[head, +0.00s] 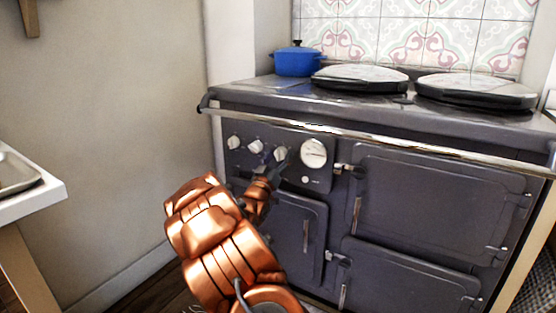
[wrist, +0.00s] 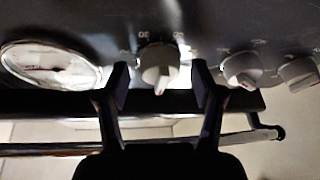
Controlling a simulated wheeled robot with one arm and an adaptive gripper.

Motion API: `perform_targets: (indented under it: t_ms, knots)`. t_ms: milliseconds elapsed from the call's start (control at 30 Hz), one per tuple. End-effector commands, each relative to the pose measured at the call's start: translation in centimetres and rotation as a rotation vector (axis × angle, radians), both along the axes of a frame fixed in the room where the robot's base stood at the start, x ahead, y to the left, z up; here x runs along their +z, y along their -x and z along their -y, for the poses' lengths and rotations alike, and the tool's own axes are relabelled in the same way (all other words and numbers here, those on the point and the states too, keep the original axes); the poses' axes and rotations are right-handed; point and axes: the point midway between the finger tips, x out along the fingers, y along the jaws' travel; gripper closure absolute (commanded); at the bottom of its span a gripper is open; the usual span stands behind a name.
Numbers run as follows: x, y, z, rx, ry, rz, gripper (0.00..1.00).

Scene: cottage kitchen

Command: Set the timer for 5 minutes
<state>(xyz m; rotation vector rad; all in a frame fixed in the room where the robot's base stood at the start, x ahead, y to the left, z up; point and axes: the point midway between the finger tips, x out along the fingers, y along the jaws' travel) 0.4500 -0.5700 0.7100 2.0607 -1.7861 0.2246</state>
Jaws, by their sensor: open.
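A dark range cooker's control panel carries a row of pale knobs: a left knob (head: 233,142), a middle knob (head: 256,146) and a right knob (head: 281,154) nearest the round gauge. My gripper (head: 271,168) is in front of the right knob and partly hides it. In the wrist view, which looks inverted, my gripper (wrist: 160,84) is open, with its fingers on either side of that right knob (wrist: 158,66). Gaps show between knob and fingers. The knob's pointer faces down in that picture. Small marks surround it, too blurred to read surely as a timer scale.
A round white gauge (head: 313,153) sits beside the knobs. A chrome rail (head: 370,139) runs across the cooker's front above the panel. Latched oven doors (head: 435,190) lie to the right. A blue pot (head: 297,61) stands on top. A white counter (head: 45,195) is at left.

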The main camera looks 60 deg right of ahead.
Motion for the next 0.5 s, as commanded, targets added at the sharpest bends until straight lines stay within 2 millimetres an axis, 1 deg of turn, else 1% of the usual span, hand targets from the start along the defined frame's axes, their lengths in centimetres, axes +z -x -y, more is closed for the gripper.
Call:
perform_targets:
  t_ms: [233,267,500]
  knots:
    - [0.0,0.02,0.05,0.0,-0.001,0.0,0.33]
    - [0.0,0.01,0.05,0.0,-0.001,0.0,0.35]
    - [-0.01,0.01,0.04,0.0,-0.001,0.0,0.6]
